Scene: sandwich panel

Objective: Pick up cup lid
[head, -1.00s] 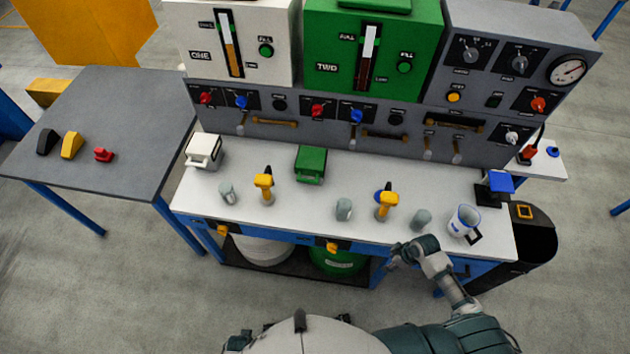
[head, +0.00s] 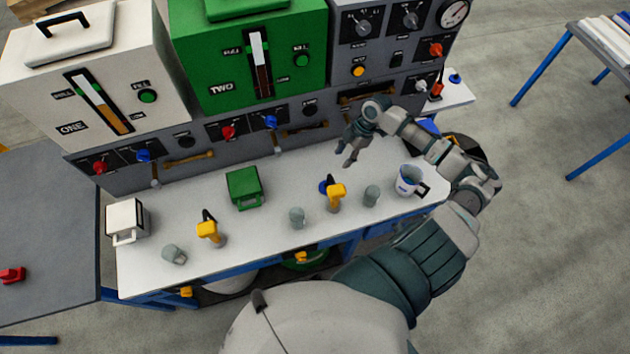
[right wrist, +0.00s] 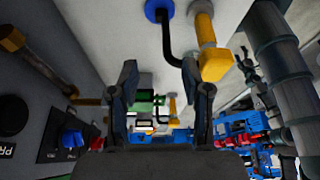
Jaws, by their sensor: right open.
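No part is clearly marked as a cup lid. A flat round blue piece (head: 324,187) lies on the white worktop beside a yellow-headed tap (head: 336,191); it also shows in the right wrist view (right wrist: 158,9) at the top edge. A white and blue mug (head: 408,181) stands at the worktop's right end; I cannot tell whether it has a lid. My right gripper (head: 346,157) is open and empty above the back of the worktop, apart from the blue piece. Its two fingers (right wrist: 160,76) are spread in the right wrist view. My left gripper is out of view.
The grey control panel (head: 200,148) with knobs and levers stands close behind my right gripper. Grey cups (head: 371,196) and another yellow-headed tap (head: 209,231) stand along the worktop. A green container (head: 244,188) and a white one (head: 126,221) stand further left.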

